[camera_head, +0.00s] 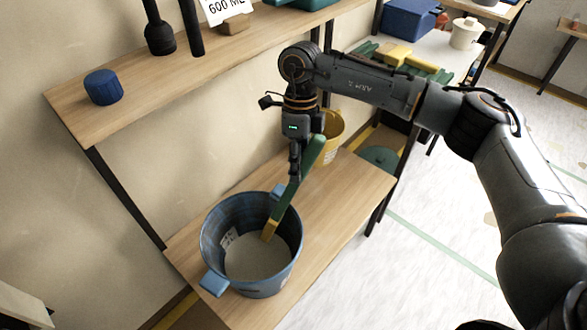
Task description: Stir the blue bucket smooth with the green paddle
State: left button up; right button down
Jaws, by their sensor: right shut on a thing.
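The blue bucket (268,285) stands upright on the lower wooden shelf, with greyish contents (255,258) inside. The green paddle (297,182) is tilted, and its yellow lower end (269,230) reaches down inside the bucket, near its right side. I cannot tell whether the tip touches the contents. My right gripper (295,172) is above the bucket's back right rim and shut on the green paddle. Its fingertips are partly hidden by the paddle. My left gripper is not in view.
A yellow bucket (333,130) stands behind my right gripper on the same shelf. The upper shelf (130,118) holds a blue lidded jar (102,87) and dark upright tools. A table at the back right holds a blue box (408,20). The lower shelf (335,205) is bare right of the blue bucket.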

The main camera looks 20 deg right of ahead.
aim_at(313, 139)
jog(key=shift+w+d+r+p, duration=0.1)
jog(key=shift+d+r+p, duration=0.45)
jog(key=shift+r, duration=0.6)
jog(key=shift+s+d+r+p, duration=0.1)
jog(key=shift+d+r+p, duration=0.45)
jog(key=shift+r, duration=0.65)
jog(key=shift+w+d+r+p, duration=0.1)
jog(key=shift+d+r+p, duration=0.25)
jog(key=shift+r+p, duration=0.6)
jog(key=shift+r, duration=0.25)
jog(key=shift+r+p, duration=1.25)
jog(key=shift+r, duration=1.25)
